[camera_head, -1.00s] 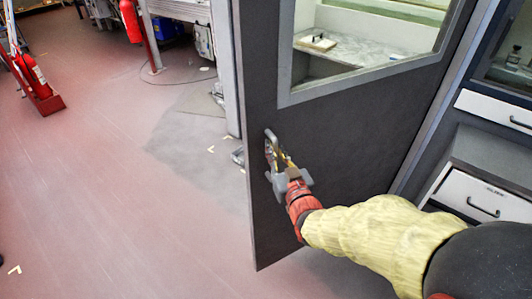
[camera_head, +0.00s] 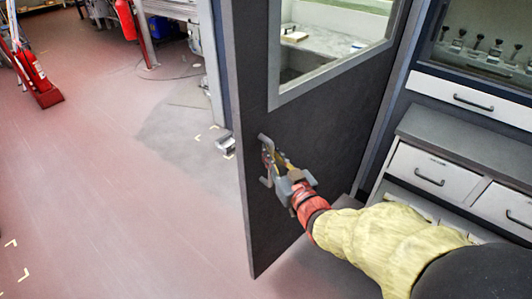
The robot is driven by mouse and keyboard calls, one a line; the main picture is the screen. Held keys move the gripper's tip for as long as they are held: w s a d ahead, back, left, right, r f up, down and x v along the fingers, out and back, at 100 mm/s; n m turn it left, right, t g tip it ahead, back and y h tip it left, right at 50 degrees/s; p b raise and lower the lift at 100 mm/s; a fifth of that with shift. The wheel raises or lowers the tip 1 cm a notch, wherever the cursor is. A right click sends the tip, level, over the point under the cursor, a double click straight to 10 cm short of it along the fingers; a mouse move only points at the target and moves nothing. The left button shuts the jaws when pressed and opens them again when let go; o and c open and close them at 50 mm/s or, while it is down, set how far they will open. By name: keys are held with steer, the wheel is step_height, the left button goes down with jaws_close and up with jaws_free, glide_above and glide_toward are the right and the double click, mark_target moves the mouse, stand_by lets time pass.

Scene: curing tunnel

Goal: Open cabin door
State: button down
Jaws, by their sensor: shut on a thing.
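The cabin door (camera_head: 318,135) is a dark grey panel with a light-framed window in its upper part. A grey metal handle (camera_head: 264,139) sits near the free edge, about mid-height. My gripper (camera_head: 269,160) is at this handle, shut on it. The fingers and the arm hide part of the handle. My arm reaches in from the lower right, in front of the door.
Grey drawer cabinets (camera_head: 440,165) with black pulls stand close on the right. Fire extinguishers (camera_head: 33,72) stand on a red stand at the far left. The reddish floor (camera_head: 120,200) left of the door is clear. A bench (camera_head: 175,8) is at the back.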

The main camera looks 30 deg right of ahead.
steer(key=shift+s+r, duration=0.1)
steer(key=shift+s, duration=0.05)
steer(key=c, duration=2)
jaws_free()
steer(key=shift+o, duration=0.8)
steer(key=shift+s, duration=0.1)
steer(key=s, duration=1.1)
steer(key=shift+s+a, duration=0.2)
steer(key=shift+s, duration=0.15)
